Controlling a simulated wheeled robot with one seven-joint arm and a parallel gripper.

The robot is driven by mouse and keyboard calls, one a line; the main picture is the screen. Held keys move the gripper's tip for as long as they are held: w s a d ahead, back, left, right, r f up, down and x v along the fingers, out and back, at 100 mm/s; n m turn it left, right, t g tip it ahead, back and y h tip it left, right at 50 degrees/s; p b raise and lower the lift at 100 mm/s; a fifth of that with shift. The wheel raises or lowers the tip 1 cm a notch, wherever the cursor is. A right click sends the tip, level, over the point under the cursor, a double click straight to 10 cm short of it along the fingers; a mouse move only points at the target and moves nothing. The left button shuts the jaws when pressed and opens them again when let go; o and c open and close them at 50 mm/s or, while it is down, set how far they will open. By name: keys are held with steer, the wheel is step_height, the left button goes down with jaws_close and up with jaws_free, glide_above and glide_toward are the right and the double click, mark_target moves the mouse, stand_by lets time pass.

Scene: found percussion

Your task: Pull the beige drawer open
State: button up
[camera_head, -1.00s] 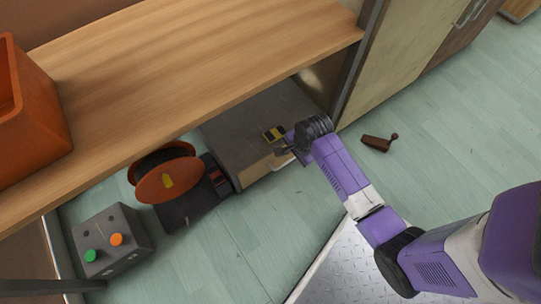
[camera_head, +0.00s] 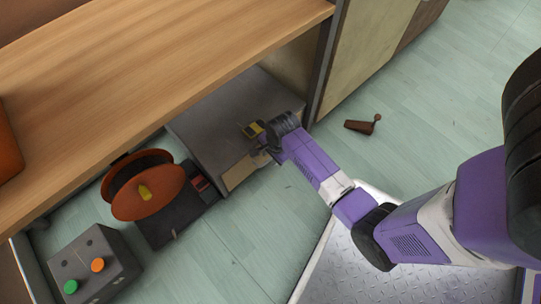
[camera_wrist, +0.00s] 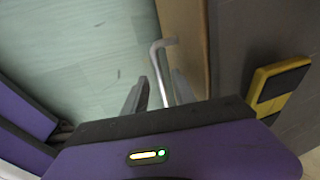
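The beige drawer (camera_head: 239,174) is the front of a low grey cabinet (camera_head: 208,125) under the wooden worktop. In the wrist view its beige face (camera_wrist: 187,35) runs down the upper middle, seen nearly edge-on. A bent metal bar handle (camera_wrist: 158,62) stands out from it. My gripper (camera_head: 261,157) is at the right end of the drawer front and hides part of it. In the wrist view my gripper (camera_wrist: 161,78) has its fingers apart, with the handle bar between them. Gaps show beside the bar, so the fingers are not closed on it.
A yellow and black object (camera_head: 252,130) lies on the cabinet top, close to my gripper. An orange reel (camera_head: 147,190) and a grey button box (camera_head: 95,262) stand to the left. A brown object (camera_head: 362,125) lies on the floor at right. The floor before the drawer is clear.

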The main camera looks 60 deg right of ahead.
jaws_close()
stand_by(1.4)
